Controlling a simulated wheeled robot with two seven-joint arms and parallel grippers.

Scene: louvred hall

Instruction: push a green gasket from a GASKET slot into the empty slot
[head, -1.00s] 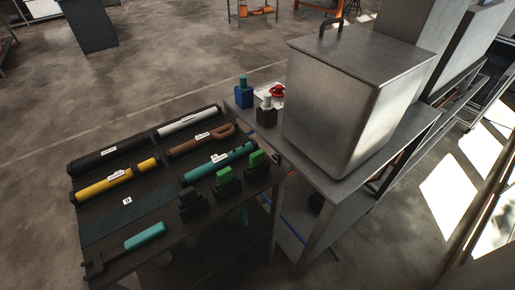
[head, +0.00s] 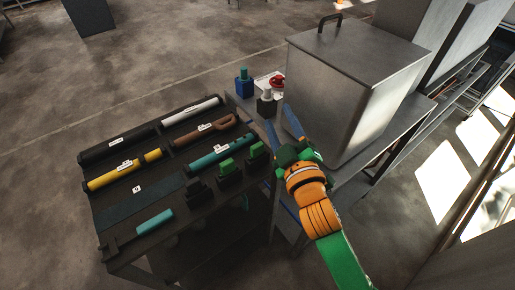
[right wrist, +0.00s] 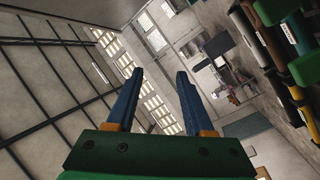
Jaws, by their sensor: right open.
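Two green blocks, which look like the gaskets, sit upright on black holders at the right side of a dark rack table: one green block (head: 226,166) and, to its right, another green block (head: 256,149). A black holder (head: 197,190) left of them shows no green on top. Labels are too small to read. My right gripper (head: 282,127), with blue fingers, is open and empty, right of the green blocks and apart from them. In the right wrist view its fingers (right wrist: 160,76) are spread with nothing between. My left gripper is not in view.
The dark rack (head: 110,213) carries a yellow tube (head: 115,176), a brown piece (head: 200,133), a teal tube (head: 215,153) and a loose teal-handled tool (head: 152,222). A large metal box (head: 345,95) stands close right of my gripper. Blue and black small holders stand behind.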

